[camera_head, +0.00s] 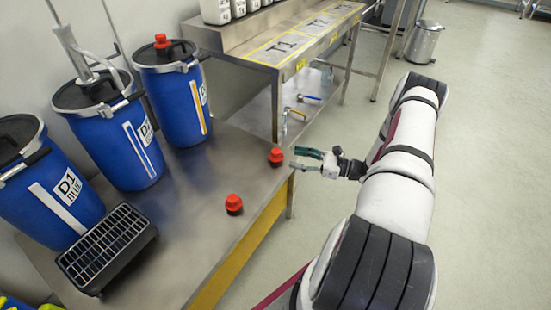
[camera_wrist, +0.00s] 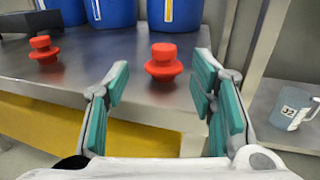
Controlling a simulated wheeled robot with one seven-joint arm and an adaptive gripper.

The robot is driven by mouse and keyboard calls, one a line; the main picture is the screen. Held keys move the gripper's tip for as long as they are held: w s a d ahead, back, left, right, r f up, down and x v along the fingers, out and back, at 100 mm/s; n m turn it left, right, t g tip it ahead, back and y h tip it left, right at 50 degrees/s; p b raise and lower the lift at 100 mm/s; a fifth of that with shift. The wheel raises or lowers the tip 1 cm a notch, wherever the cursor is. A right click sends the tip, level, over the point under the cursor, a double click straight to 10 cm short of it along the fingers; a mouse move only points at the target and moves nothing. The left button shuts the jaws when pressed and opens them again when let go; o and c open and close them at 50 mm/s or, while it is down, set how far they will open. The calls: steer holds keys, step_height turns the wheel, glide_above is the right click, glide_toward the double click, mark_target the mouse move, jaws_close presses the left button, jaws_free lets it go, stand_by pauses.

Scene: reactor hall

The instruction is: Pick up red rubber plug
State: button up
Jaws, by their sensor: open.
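Two red rubber plugs stand on the steel table in the head view, one near the back right edge (camera_head: 276,157) and one nearer the front (camera_head: 234,204). A third red plug (camera_head: 162,42) sits on a blue drum's lid. In the wrist view, one plug (camera_wrist: 164,62) stands ahead between the open fingers, and the other plug (camera_wrist: 43,49) is further left. My gripper (camera_head: 303,162) is open and empty, just right of the back plug at the table edge. It also shows in the wrist view (camera_wrist: 160,88), with green finger pads apart and not touching the plug.
Several blue drums (camera_head: 137,152) stand along the table's left side. A black grated tray (camera_head: 108,245) lies at the front left. A steel bench (camera_head: 290,40) with labelled spots stands behind. A jug (camera_wrist: 293,108) is on a lower shelf. The table (camera_head: 190,215) is bare around the plugs.

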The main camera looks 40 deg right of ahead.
mark_target(275, 150)
steer(key=x, duration=0.3)
steer(key=shift+w+a+b, duration=0.2)
steer(key=shift+w+b, duration=0.05)
steer(key=shift+b, duration=0.05)
steer(key=shift+d+b+x, duration=0.25)
steer(key=shift+b+x, duration=0.7)
steer(key=shift+x, duration=1.65)
steer(key=shift+w+r, duration=0.15)
steer(key=shift+w, duration=0.05)
steer(key=c, duration=1.2)
